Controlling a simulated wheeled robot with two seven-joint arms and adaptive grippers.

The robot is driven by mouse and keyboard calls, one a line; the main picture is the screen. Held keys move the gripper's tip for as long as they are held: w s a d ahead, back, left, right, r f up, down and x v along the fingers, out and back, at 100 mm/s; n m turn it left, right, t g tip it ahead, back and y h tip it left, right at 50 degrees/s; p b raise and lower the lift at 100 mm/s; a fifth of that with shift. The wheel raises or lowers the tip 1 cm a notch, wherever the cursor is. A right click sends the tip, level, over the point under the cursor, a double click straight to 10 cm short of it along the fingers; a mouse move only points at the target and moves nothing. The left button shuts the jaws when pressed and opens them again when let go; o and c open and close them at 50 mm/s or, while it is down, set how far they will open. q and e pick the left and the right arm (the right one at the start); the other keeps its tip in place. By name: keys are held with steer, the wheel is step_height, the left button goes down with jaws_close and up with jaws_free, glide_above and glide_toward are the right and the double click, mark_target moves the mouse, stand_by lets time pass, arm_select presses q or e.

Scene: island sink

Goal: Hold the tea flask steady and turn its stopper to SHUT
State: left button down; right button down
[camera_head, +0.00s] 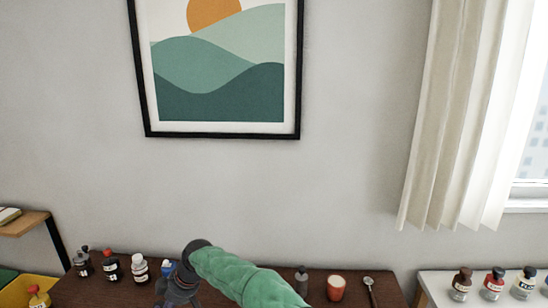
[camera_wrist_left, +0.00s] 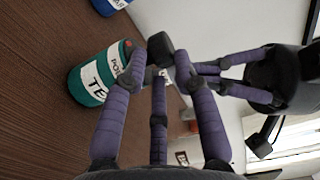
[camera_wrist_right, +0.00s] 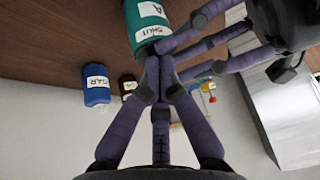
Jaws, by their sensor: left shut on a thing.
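The teal tea flask (camera_wrist_left: 92,80) shows in the left wrist view with a TEA label, a partly hidden POUR label (camera_wrist_left: 117,62) and a red mark (camera_wrist_left: 127,45) by its top rim. In the right wrist view the flask (camera_wrist_right: 133,20) shows its SHUT label (camera_wrist_right: 153,33). The dark stopper (camera_wrist_left: 160,48) appears between the fingertips of my left gripper (camera_wrist_left: 160,66), which is shut on it. My right gripper (camera_wrist_right: 160,68) has its fingertips drawn close together at the flask's top; what lies between them is hidden.
Dark bottles (camera_head: 111,266) and a blue one (camera_wrist_right: 97,85) stand near the flask on the brown table. The two grippers are crowded together.

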steer(key=shift+w, duration=0.35)
steer(key=shift+w+r, duration=0.1)
steer(key=shift+w, duration=0.2)
steer(key=shift+w, duration=0.45)
stand_by(0.3)
steer(key=shift+d, duration=0.2)
steer(key=shift+w+d+r, duration=0.1)
steer(key=shift+d+r, duration=0.05)
steer(key=shift+r, duration=1.3)
steer(key=shift+d+r, duration=0.15)
steer(key=shift+r, duration=1.3)
